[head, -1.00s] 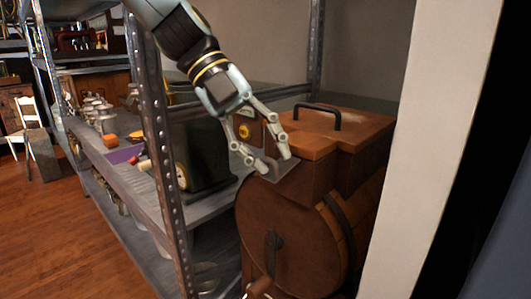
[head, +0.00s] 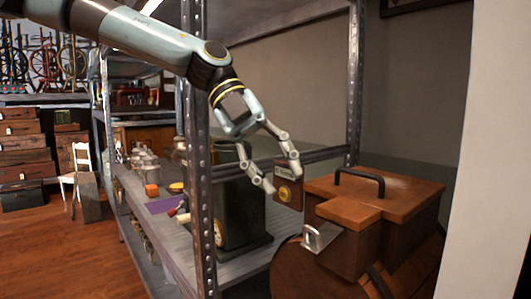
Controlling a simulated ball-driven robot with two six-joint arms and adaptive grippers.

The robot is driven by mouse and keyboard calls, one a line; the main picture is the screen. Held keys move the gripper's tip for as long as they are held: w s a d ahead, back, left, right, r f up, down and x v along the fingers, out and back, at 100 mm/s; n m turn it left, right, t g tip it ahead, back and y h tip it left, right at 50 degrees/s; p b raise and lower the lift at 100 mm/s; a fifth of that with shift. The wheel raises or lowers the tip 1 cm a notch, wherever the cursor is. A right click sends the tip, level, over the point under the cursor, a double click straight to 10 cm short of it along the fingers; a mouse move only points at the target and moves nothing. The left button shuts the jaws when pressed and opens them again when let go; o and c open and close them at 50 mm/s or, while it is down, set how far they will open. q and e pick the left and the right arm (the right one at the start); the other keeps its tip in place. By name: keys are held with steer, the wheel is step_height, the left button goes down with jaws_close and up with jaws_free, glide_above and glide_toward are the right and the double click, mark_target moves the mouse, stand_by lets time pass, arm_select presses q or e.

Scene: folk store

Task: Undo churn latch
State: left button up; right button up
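The wooden churn (head: 331,273) stands at the lower right, its barrel cut off by the bottom edge. Its boxy top has a brown lid (head: 400,194) with a dark handle, and the lid lies flat on it. The grey metal latch (head: 318,238) is at the near left corner of the lid, with a small loop at its left end. I cannot tell whether it is fastened. My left gripper (head: 283,181) is above and left of the latch, fingers apart, empty and touching nothing that I can make out. My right gripper is not in view.
A metal shelf post (head: 199,160) stands left of my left gripper. The shelf (head: 180,238) carries a dark box (head: 240,208), jars and small goods. A tagged wooden piece (head: 288,190) is behind the fingers. A pale wall (head: 490,180) bounds the right side.

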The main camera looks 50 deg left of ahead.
arm_select(q)
steer(key=shift+v, duration=1.75)
steer(key=shift+f, duration=0.1)
